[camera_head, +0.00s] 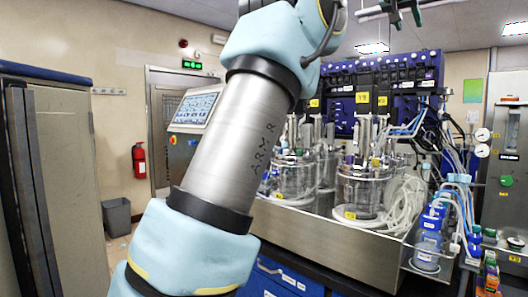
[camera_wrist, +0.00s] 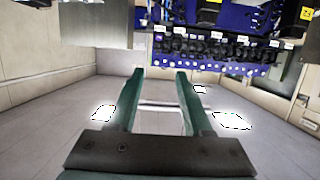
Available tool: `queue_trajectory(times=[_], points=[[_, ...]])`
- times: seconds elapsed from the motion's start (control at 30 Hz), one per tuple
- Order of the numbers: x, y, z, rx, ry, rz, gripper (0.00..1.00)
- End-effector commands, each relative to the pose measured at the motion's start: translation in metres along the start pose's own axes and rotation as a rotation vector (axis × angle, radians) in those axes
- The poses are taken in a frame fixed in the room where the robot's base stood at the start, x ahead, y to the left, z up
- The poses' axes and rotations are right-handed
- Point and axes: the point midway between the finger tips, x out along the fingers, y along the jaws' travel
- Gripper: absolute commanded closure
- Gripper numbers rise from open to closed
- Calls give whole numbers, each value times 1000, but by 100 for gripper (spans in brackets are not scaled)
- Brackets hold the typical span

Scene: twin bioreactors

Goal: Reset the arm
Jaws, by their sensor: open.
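My arm, in pale blue covers with a bare metal link, rises through the middle of the head view. My gripper (camera_wrist: 161,74) shows in the wrist view as two dark green fingers, parallel and apart, with nothing between them. Part of it also shows at the top edge of the head view (camera_head: 392,12), high above the bioreactors and touching nothing. The wrist view looks upside down, with ceiling lights low in the picture. Two glass bioreactor vessels stand on the bench, the right one (camera_head: 362,190) clear and the left one (camera_head: 292,178) partly behind my arm.
A blue control panel (camera_head: 345,75) stands behind the vessels and also shows in the wrist view (camera_wrist: 215,48). Tubing and bottles (camera_head: 428,245) crowd the bench's right end. A touchscreen (camera_head: 194,108) is left of my arm. A grey cabinet (camera_head: 62,170) stands at far left. Open air surrounds the fingers.

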Motion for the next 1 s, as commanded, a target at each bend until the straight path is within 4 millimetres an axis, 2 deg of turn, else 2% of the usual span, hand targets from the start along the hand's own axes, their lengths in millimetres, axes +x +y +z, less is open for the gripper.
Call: queue_trajectory(times=[0.37, 0.57, 0.67, 0.77, 0.87, 1.0], points=[[19, -39, 48, -17, -93, -51, 50], [30, -73, 94, -36, -174, -93, 50], [34, -94, 125, -50, -226, -119, 50], [35, -120, 165, -70, -292, -152, 50], [30, -152, 221, -100, -377, -193, 50], [7, -194, 312, -155, -509, -253, 50]])
